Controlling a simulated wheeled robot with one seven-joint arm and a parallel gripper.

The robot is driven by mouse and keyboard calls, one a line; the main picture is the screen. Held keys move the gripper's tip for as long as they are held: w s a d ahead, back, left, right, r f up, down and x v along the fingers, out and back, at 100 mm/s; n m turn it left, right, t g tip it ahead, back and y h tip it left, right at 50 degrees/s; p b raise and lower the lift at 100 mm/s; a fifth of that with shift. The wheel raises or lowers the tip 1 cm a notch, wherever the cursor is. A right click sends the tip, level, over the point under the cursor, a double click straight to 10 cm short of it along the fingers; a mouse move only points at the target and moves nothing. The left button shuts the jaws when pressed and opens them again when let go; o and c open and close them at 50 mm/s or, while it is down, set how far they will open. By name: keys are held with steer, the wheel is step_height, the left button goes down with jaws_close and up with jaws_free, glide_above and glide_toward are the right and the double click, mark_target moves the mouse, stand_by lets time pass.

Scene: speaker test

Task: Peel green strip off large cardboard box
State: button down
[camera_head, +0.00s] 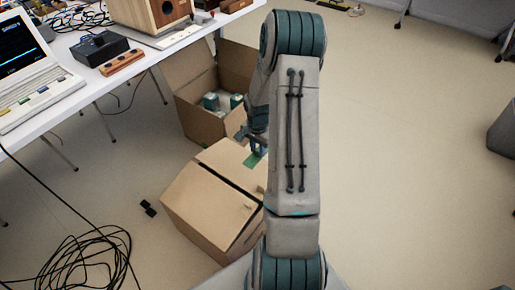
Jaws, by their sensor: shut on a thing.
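The large cardboard box (213,204) stands on the floor in front of me, its right side partly hidden behind my arm. A short green strip (252,160) shows at the far part of its top. My gripper (256,150) is over that part of the box at the green strip, small and partly covered by my arm. It is shut on the green strip. I cannot tell how much of the strip still lies flat on the cardboard.
An open cardboard box (199,124) with green and white items stands behind. A white table (62,101) at left holds a computer, a black device and a wooden speaker (150,14). Black cables (85,262) lie coiled on the floor at lower left. The floor at right is clear.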

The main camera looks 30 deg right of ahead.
mark_target(257, 150)
steer(key=shift+r+p, duration=2.55)
steer(key=shift+r, duration=1.25)
